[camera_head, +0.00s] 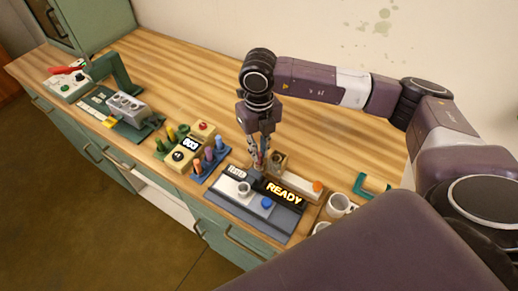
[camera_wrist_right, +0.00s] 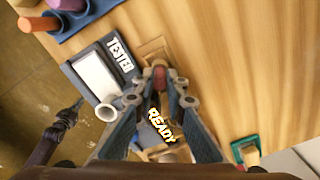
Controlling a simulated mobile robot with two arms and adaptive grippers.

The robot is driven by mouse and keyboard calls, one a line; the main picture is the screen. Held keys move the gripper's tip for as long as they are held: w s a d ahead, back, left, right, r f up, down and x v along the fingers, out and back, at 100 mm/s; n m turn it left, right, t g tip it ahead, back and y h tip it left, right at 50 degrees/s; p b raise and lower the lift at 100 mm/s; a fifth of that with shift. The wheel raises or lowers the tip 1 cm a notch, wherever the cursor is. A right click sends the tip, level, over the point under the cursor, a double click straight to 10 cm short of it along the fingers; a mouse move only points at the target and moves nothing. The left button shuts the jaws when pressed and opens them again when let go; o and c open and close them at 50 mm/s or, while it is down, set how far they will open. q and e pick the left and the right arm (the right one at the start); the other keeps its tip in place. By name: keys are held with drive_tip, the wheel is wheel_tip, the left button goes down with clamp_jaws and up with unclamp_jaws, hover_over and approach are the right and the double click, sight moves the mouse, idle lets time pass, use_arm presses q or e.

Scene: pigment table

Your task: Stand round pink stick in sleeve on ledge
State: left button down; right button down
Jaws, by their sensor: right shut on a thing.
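My right gripper (camera_head: 261,158) reaches down from above at the back of the dark tester with the lit READY sign. In the right wrist view my right gripper (camera_wrist_right: 160,86) is shut on the round pink stick (camera_wrist_right: 160,75), whose reddish-pink end shows between the fingertips. A tan wooden piece (camera_wrist_right: 153,48) lies just past the stick; I cannot tell whether the stick touches it. In the head view a small wooden block with a dark round opening (camera_head: 279,159), which looks like the sleeve, stands close to the right of the fingers. My left gripper is not in view.
The tester (camera_head: 255,210) has a pale knob and a blue button. A blue rack (camera_head: 211,163) with several coloured sticks stands left of it. A white cup (camera_head: 338,205) and a green bracket (camera_head: 372,188) are to the right. The table behind the arm is clear.

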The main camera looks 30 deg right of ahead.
drive_tip(key=c, duration=1.9)
unclamp_jaws()
drive_tip(key=shift+r, duration=0.1)
wheel_tip(320, 180, up, 12)
drive_tip(key=shift+f, duration=0.1)
